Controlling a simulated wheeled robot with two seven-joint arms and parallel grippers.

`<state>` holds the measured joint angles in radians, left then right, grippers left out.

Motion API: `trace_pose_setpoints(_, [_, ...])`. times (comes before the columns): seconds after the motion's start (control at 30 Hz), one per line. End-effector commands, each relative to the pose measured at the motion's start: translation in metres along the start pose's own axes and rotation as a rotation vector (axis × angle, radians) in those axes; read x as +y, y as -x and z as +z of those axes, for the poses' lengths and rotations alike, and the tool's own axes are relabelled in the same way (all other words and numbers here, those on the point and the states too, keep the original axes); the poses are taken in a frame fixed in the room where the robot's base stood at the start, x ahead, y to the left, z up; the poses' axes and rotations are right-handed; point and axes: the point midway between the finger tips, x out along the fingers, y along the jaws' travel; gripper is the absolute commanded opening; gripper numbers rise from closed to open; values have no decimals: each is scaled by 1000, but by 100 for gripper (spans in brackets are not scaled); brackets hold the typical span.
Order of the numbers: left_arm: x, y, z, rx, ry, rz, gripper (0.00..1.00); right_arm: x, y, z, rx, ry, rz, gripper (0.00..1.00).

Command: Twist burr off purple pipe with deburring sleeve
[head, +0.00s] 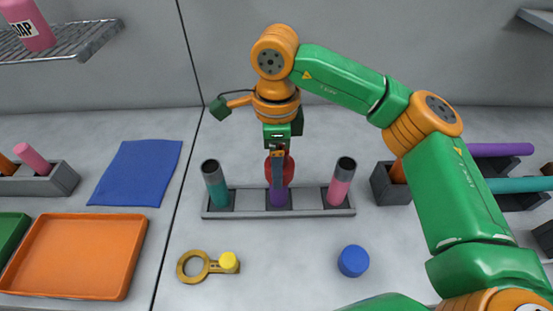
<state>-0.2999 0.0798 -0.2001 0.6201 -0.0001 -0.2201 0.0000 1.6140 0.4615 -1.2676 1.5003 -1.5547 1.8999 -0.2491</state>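The purple pipe (278,196) stands upright in the middle socket of a grey rack (307,211). A red round piece, which looks like the deburring sleeve (289,168), sits at the pipe's top and hides its end. My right gripper (278,178) points straight down over the pipe. Its near finger lies across the front of the red piece, and it looks shut on it. The far finger is hidden, and so is any burr. My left gripper is not in view.
A yellow ring tool (196,267) and a blue cap (353,261) lie in front.

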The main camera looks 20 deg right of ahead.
Motion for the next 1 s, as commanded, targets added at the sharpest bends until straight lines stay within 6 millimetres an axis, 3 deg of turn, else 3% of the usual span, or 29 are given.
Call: trace_pose_setpoints(1.0, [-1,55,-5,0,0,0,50,0,67,0,0,-3,-1,25])
